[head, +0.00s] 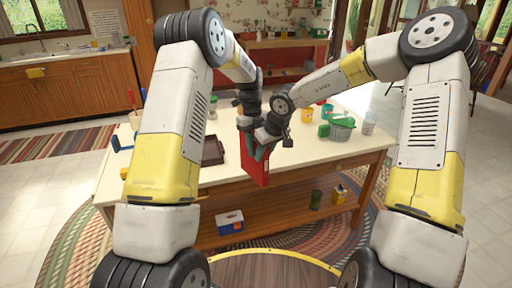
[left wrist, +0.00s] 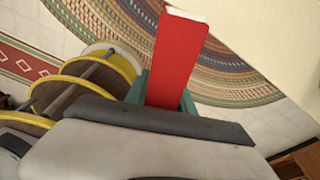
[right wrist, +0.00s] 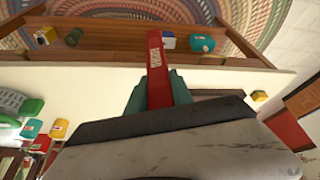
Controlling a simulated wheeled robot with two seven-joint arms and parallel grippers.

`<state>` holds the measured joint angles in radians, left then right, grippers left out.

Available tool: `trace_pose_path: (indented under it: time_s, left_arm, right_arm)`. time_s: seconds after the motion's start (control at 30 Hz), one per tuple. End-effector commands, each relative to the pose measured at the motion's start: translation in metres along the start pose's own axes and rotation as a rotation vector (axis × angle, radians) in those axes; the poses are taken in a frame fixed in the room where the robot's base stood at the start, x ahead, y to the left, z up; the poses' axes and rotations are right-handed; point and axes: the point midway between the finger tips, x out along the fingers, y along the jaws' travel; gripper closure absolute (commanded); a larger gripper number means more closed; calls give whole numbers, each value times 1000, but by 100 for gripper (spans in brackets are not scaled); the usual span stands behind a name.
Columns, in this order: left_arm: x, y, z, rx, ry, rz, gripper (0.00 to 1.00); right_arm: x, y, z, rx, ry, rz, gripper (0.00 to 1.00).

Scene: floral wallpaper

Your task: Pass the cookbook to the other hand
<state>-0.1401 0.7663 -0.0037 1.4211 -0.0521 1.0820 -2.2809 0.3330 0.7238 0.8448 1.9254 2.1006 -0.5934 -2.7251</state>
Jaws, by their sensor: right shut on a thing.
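The cookbook (head: 255,165) is a red, thin book held upright above the table's front edge. My right gripper (head: 268,140) is shut on it; in the right wrist view the red spine (right wrist: 156,70) stands between its teal fingers. My left gripper (head: 246,122) is at the same book. In the left wrist view the red cover (left wrist: 178,60) lies between its teal fingers (left wrist: 166,100), but I cannot tell whether they are clamped. The fingertips are partly hidden by the book and the wrists.
The cream table (head: 330,155) holds a brown tray (head: 212,150), a green-lidded basket (head: 341,127) and several cups and jars. A tissue-like box (head: 229,222) and jars stand on its lower shelf. A braided rug (head: 75,250) lies beneath.

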Motion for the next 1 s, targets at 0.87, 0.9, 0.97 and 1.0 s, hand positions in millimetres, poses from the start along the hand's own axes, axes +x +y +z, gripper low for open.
trace_pose_path:
  time_s: [0.87,0.9,0.97,1.0]
  left_arm:
    - [-1,-2,0,1,-3,-5,100]
    - [-1,-2,0,1,-3,-4,100]
    - [-1,-2,0,1,-3,-4,100]
    - [-1,-2,0,1,-3,-4,100]
  right_arm:
    - [-10,-1,-1,-4,2,-2,47]
    - [-16,-1,-1,-3,3,-2,47]
    - [-27,-1,-1,-3,3,-1,47]
    - [-35,-1,-1,-3,3,-1,47]
